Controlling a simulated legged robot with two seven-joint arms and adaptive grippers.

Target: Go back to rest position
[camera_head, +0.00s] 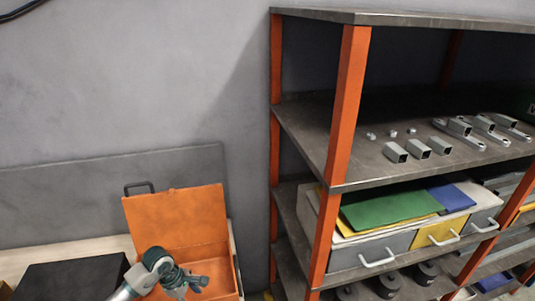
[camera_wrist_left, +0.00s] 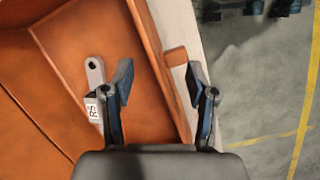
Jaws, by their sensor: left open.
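My left gripper (camera_head: 188,284) is over the open orange box (camera_head: 215,262) at the lower left in the head view. In the left wrist view the gripper (camera_wrist_left: 160,78) is open, with nothing between its fingers. A grey bracket (camera_wrist_left: 95,72) with a hole and a white label lies inside the orange box, beside the left finger, which partly hides it. The box's side wall (camera_wrist_left: 160,60) runs between the fingers. My right gripper is not in view.
A shelf rack with orange posts (camera_head: 345,110) stands to the right, with several metal brackets (camera_head: 458,134) on its middle shelf and drawers (camera_head: 380,250) below. A black box (camera_head: 70,279) is left of the orange box. Yellow lines (camera_wrist_left: 300,120) mark the floor.

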